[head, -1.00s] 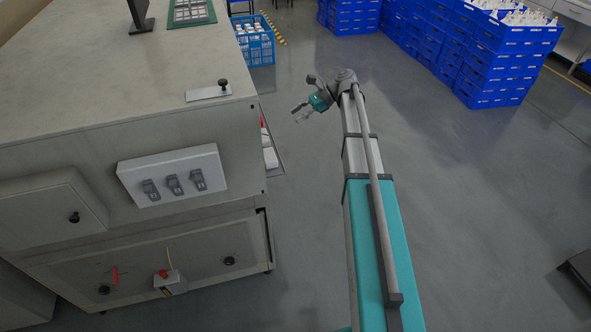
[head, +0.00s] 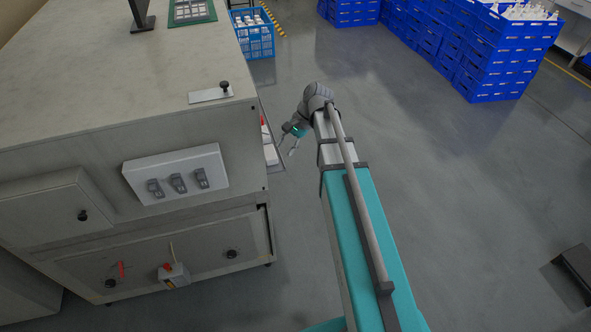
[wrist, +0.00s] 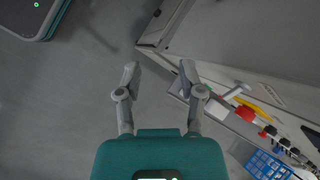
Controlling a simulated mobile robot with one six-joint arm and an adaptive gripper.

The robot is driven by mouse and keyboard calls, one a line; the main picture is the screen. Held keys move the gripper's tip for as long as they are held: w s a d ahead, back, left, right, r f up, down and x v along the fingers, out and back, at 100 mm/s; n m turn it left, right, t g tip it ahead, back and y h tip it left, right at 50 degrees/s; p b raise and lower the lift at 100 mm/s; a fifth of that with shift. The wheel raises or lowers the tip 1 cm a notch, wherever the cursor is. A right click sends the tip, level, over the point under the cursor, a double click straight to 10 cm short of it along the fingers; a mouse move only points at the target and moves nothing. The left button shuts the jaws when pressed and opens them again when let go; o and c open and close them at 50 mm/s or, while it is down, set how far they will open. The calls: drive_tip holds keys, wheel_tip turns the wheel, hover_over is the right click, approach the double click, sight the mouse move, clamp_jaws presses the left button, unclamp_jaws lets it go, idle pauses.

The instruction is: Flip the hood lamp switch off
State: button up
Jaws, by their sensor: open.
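A white switch panel (head: 140,170) is on the front of the grey cabinet in the head view. It carries three grey switches: left (head: 155,188), middle (head: 178,183) and right (head: 201,178). I cannot tell which is the hood lamp switch or read their positions. My gripper (head: 287,148) is open and empty, right of the cabinet and apart from the panel. In the wrist view my gripper (wrist: 160,68) has its fingers spread over grey floor, with the cabinet side just beyond; the switches do not show there.
The grey cabinet (head: 90,80) fills the left. A side shelf (wrist: 228,118) with tools sits close to my right finger in the wrist view. A blue crate (head: 256,42) stands behind. Blue crate stacks (head: 490,65) stand back right.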

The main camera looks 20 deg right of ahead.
drive_tip(key=s+r+n+h+p, duration=0.1)
drive_tip(key=s+n+h+p, duration=0.3)
drive_tip(key=s+n, duration=0.5)
drive_tip(key=shift+s+a+r+t+h, duration=0.4)
drive_tip(key=shift+s+h, duration=1)
drive_tip(key=shift+s, duration=0.65)
